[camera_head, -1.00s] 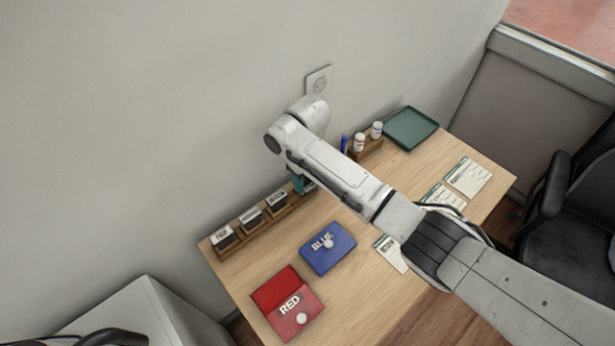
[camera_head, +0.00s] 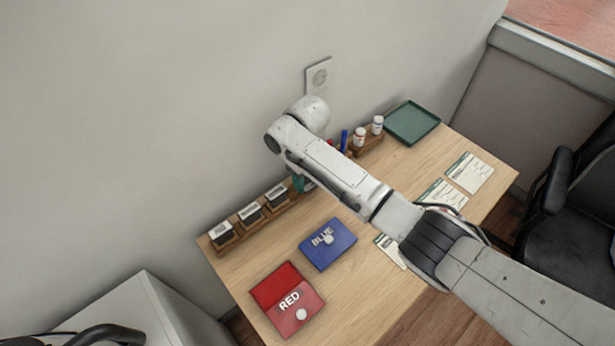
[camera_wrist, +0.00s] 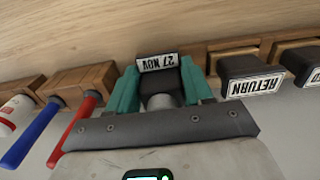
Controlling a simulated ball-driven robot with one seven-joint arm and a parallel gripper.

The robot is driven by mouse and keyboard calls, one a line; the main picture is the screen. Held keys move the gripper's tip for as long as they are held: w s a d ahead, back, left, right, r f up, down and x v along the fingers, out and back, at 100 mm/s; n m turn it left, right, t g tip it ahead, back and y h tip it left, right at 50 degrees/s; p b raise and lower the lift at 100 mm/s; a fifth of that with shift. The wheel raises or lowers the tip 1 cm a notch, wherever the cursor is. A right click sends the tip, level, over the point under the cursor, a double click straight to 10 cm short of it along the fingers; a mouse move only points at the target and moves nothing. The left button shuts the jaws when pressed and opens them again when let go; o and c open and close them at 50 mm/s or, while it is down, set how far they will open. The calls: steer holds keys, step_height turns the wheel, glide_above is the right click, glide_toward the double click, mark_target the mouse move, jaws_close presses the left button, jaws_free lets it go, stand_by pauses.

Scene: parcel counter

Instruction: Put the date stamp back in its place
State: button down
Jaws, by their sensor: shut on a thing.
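The date stamp (camera_wrist: 158,63), dark with a white label reading 27 NOV, is between the teal fingers of my gripper (camera_wrist: 160,82) in the wrist view. The gripper is shut on it. It is at the end of the wooden stamp rack (camera_wrist: 226,46), beside the RETURN stamp (camera_wrist: 255,85). Whether the stamp's base sits in the rack or hangs just above it cannot be told. In the head view my arm hides the stamp; only a bit of teal finger (camera_head: 298,184) shows at the rack (camera_head: 236,241)'s right end.
Several other stamps (camera_head: 250,213) stand in the rack. A pen holder with a blue pen (camera_wrist: 32,135), a red pen (camera_wrist: 75,128) and bottles (camera_head: 360,137) is close by. Blue (camera_head: 328,246) and red (camera_head: 288,301) ink pads, paper slips (camera_head: 468,172) and a green tray (camera_head: 412,122) lie on the table.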

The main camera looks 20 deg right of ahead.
steer(key=c, duration=0.7)
jaws_free()
steer(key=shift+o, duration=0.2)
steer(key=shift+r, duration=0.1)
step_height(320, 180, up, 5)
steer(key=p, duration=0.5)
steer(key=shift+o, duration=0.5)
steer(key=o, duration=0.5)
steer(key=shift+c, duration=0.2)
